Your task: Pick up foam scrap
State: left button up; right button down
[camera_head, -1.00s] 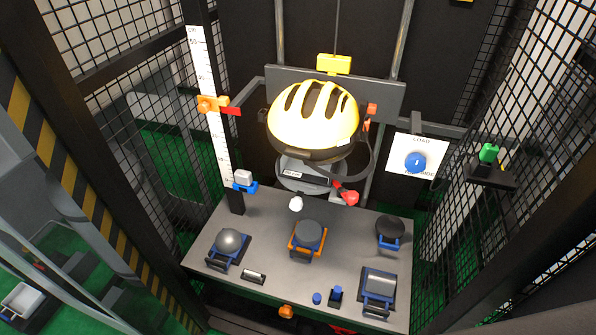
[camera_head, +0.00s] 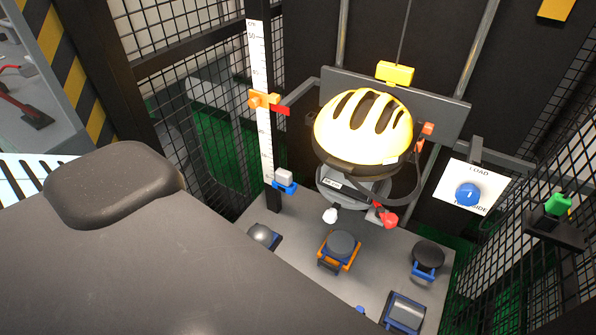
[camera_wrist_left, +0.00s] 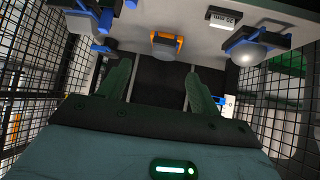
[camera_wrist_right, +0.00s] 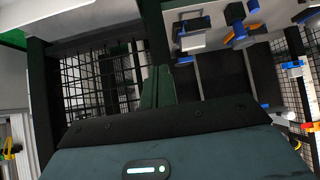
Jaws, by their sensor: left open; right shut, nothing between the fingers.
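I cannot pick out a foam scrap with certainty in any view. A small pale block (camera_head: 284,176) sits on the blue slider of the height scale in the head view; what it is made of I cannot tell. My left gripper (camera_wrist_left: 160,82) is open and empty in the left wrist view, its fingers spread, with the platform's edge beyond them. My right gripper (camera_wrist_right: 161,86) is shut and empty in the right wrist view, pointing toward the platform's fittings. Neither gripper's fingers show in the head view, where a large dark shape covers the lower left.
A yellow helmet (camera_head: 362,125) hangs over the grey platform (camera_head: 380,235). On it stand an orange-framed anvil (camera_head: 341,245), a dark round one (camera_head: 428,254) and a dome (camera_head: 262,235). Mesh walls enclose both sides.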

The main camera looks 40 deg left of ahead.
pick_arm(q)
jog(key=w+a+r+n+y+b, duration=0.1)
jog(key=w+a+n+y, duration=0.3)
jog(key=w+a+n, duration=0.75)
jog(key=n+g+h+b, duration=0.3)
jog(key=n+g, duration=0.2)
jog(key=n, duration=2.2)
send_near(281, 176)
jog(key=f, duration=0.2)
jog(key=shift+m+y, duration=0.3)
jog(key=shift+m, duration=0.05)
jog(key=shift+w+b+x, duration=0.15)
jog(key=shift+b+x, duration=0.35)
jog(key=shift+x, duration=1.15)
jog(key=shift+w+b+x, duration=0.1)
jog(key=shift+b+x, duration=0.35)
jog(key=shift+x, duration=1.2)
jog(key=shift+w+d+f, duration=0.1)
jog(key=shift+w+f, duration=0.05)
jog(key=shift+f, duration=0.1)
jog(key=shift+w+f, duration=0.1)
jog(key=shift+f, duration=0.05)
pick_arm(e)
jog(key=s+a+f+g, duration=0.1)
jog(key=s+f+g, duration=0.1)
jog(key=s+f, duration=0.3)
notch_tip(281, 176, down, 3)
jog(key=shift+s, duration=0.3)
pick_arm(q)
jog(key=shift+c, duration=0.2)
